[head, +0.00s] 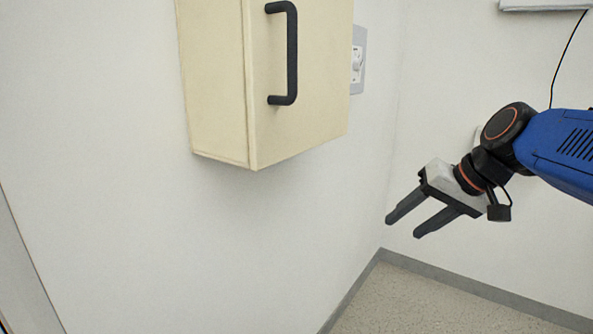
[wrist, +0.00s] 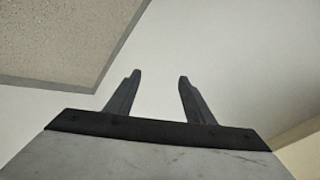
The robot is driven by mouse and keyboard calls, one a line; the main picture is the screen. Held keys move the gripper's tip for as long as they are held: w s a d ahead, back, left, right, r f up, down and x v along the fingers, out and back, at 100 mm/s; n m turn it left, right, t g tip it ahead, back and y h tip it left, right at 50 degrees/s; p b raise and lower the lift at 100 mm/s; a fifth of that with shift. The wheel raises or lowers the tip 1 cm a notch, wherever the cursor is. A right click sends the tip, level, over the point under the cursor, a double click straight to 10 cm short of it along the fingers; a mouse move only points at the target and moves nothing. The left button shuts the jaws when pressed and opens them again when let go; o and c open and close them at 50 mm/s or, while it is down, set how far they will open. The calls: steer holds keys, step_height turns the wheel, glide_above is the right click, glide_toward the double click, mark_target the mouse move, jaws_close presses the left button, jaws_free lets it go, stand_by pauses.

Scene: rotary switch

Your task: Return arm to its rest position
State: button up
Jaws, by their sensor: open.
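My gripper (head: 402,228) is at the right of the head view, with its two dark fingers apart and nothing between them. It points to the lower left, in free air in front of the wall corner. The wrist view also shows the open fingers (wrist: 159,76) against a pale wall.
A cream cabinet (head: 222,80) with a black handle (head: 291,55) hangs on the left wall. A grey baseboard (head: 480,288) edges the speckled floor (head: 420,300). A white box (head: 540,4) with a black cable is at the top right. The space below the cabinet is clear.

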steer(key=s+d+f+h, duration=0.2)
steer(key=s+f, duration=0.6)
steer(key=s+d+f+n+h, duration=0.1)
steer(key=s+d+f+h, duration=0.1)
steer(key=s+f, duration=0.6)
steer(key=shift+d+f+n+g+h, duration=0.3)
steer(key=shift+d+f+h, duration=0.15)
steer(key=shift+d, duration=0.2)
stand_by(1.2)
